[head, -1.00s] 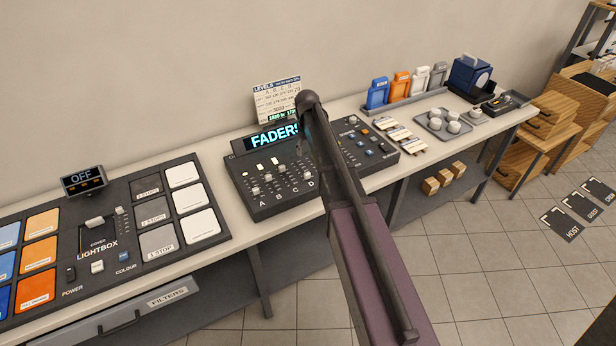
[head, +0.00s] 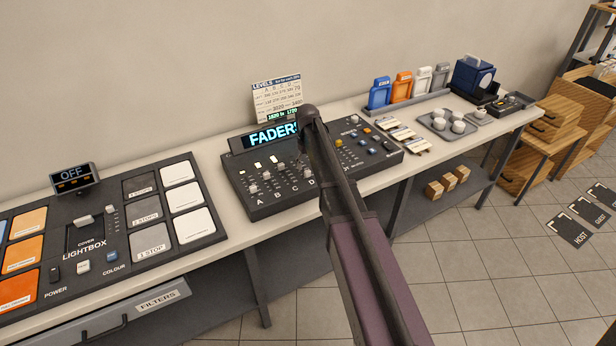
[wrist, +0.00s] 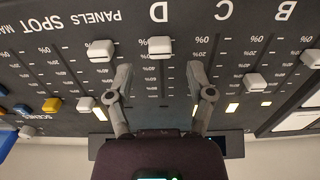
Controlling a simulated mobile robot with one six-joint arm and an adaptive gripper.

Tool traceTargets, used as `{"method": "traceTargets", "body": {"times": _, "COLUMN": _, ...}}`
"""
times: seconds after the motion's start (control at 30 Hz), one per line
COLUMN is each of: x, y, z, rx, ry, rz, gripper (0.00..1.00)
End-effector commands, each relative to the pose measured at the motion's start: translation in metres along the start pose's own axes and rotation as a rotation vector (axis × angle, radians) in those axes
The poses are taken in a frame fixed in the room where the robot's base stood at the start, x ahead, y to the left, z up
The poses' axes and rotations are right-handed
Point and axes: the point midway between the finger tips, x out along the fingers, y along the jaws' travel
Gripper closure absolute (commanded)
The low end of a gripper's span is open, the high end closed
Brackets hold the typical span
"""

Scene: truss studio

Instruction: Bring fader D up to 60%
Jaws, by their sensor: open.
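The fader console (head: 262,205) sits on the bench with a lit FADERS screen (head: 270,136). In the wrist view, which is upside down, the white fader D cap (wrist: 160,47) sits at the 0% end of its slot, under the letter D. My gripper (wrist: 158,72) is open, one finger on each side of the fader D slot, with the cap between and slightly beyond the fingertips. I cannot tell how high the fingers are above the panel. In the head view my arm hides the gripper and part of the console.
A LEVELS card (head: 277,97) stands behind the console. The lightbox panel (head: 90,240) lies left, and a grey tray (head: 447,124) stands right.

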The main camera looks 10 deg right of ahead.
Motion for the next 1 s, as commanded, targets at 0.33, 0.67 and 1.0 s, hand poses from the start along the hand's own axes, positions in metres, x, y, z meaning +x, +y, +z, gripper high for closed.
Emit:
{"method": "traceTargets", "body": {"times": 0.33, "x": 0.03, "y": 0.0, "z": 0.0, "rx": 0.0, "ry": 0.0, "rz": 0.0, "gripper": 0.31}}
{"method": "traceTargets", "body": {"times": 0.67, "x": 0.041, "y": 0.0, "z": 0.0, "rx": 0.0, "ry": 0.0, "rz": 0.0, "gripper": 0.31}}
{"method": "traceTargets", "body": {"times": 1.0, "x": 0.04, "y": 0.0, "z": 0.0, "rx": 0.0, "ry": 0.0, "rz": 0.0, "gripper": 0.31}}
